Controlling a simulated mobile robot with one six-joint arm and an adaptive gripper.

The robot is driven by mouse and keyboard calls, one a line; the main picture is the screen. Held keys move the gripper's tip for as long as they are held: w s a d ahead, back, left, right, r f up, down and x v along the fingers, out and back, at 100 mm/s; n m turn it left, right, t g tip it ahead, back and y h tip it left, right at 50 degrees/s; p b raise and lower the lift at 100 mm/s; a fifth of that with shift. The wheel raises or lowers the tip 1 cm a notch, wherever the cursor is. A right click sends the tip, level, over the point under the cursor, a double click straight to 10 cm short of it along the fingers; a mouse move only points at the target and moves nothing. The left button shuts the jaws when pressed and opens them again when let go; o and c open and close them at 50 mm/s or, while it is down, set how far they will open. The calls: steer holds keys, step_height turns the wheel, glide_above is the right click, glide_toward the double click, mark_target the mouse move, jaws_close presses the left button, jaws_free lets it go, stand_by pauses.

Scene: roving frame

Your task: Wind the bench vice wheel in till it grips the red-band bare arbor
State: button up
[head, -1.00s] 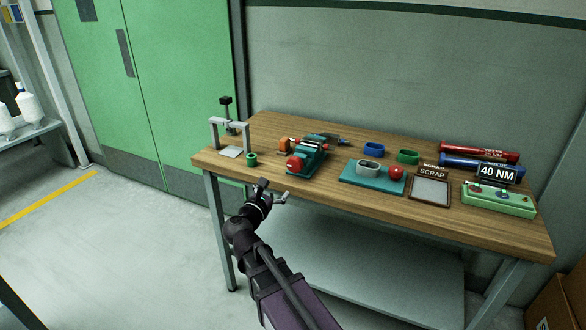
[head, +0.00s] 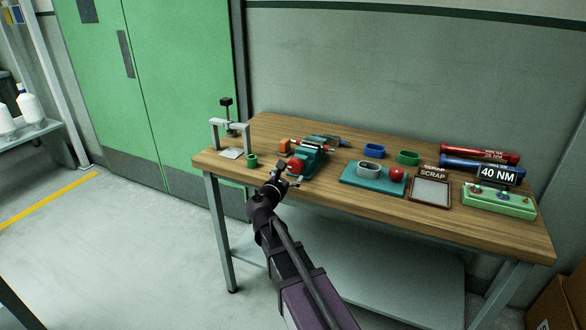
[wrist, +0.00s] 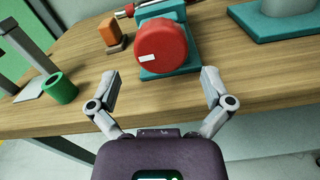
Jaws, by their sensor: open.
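The teal bench vice (head: 313,155) stands on the workbench, left of its middle. Its red wheel (head: 296,166) faces the front edge. In the wrist view the wheel (wrist: 160,52) is large and centred, with a white mark low on its left. My gripper (head: 287,180) is just in front of the wheel. In the wrist view its fingers (wrist: 161,78) are spread wide and empty, one on each side below the wheel, apart from it. A thin rod with a red part (wrist: 124,13) shows behind the wheel; I cannot tell whether the vice jaws touch it.
An orange block (head: 284,146) and a green cup (head: 252,161) stand left of the vice, near a grey frame (head: 214,135). A teal plate (head: 352,178) with a grey ring and red ball lies right. A scrap tray (head: 412,194) and green panel (head: 520,209) are farther right.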

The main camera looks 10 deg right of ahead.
mark_target(293, 168)
steer(key=shift+x, duration=2.1)
steer(key=c, duration=1)
steer(key=shift+a, duration=0.1)
